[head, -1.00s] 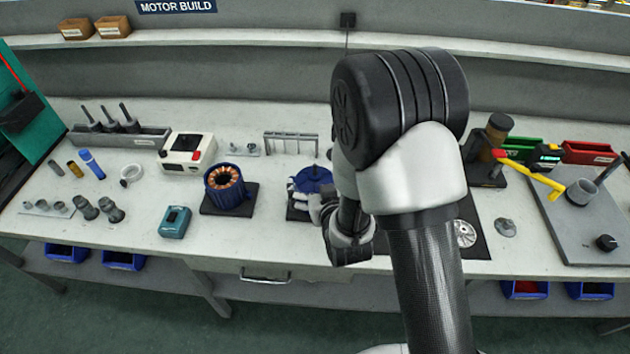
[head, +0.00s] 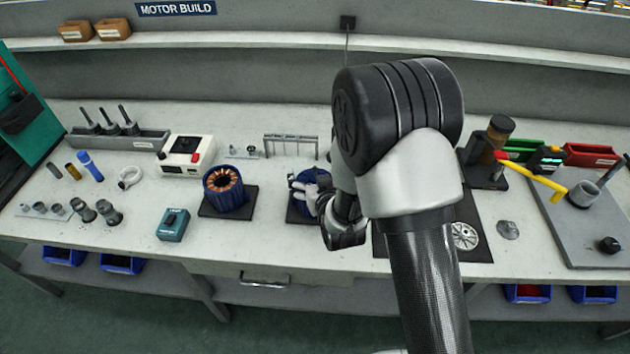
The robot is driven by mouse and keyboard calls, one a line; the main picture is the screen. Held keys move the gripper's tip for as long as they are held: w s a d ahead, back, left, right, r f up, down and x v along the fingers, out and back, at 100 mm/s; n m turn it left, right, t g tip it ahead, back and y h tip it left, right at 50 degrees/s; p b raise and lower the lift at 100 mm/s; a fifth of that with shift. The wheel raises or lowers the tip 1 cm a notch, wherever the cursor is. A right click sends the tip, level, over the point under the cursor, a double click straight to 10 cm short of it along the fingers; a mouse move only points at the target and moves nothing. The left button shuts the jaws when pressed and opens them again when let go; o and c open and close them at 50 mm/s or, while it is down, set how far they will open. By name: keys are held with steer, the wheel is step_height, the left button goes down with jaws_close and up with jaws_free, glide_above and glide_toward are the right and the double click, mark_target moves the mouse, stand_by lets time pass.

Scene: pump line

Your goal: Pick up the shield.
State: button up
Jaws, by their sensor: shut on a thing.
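A blue round part (head: 312,175), which I take to be the shield, shows behind my gripper on a dark square pad. Its lower edge shows at the left of the fingers. My gripper (head: 301,187) is at this blue part, shut on it as far as I can see. The fingers and my wrist hide much of it. I cannot tell whether it is clear of the pad.
A blue stator with copper windings (head: 226,190) stands close on the left. A teal box (head: 173,224) lies near the front edge. A silver disc (head: 464,236) lies on a dark mat at right, with a small grey part (head: 507,229) beside it. A grey rack (head: 290,146) stands behind.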

steer(key=shift+c, duration=0.7)
steer(key=shift+r, duration=0.1)
steer(key=shift+w+r, duration=0.1)
steer(key=shift+r, duration=0.3)
step_height(320, 180, up, 19)
steer(key=p, duration=0.6)
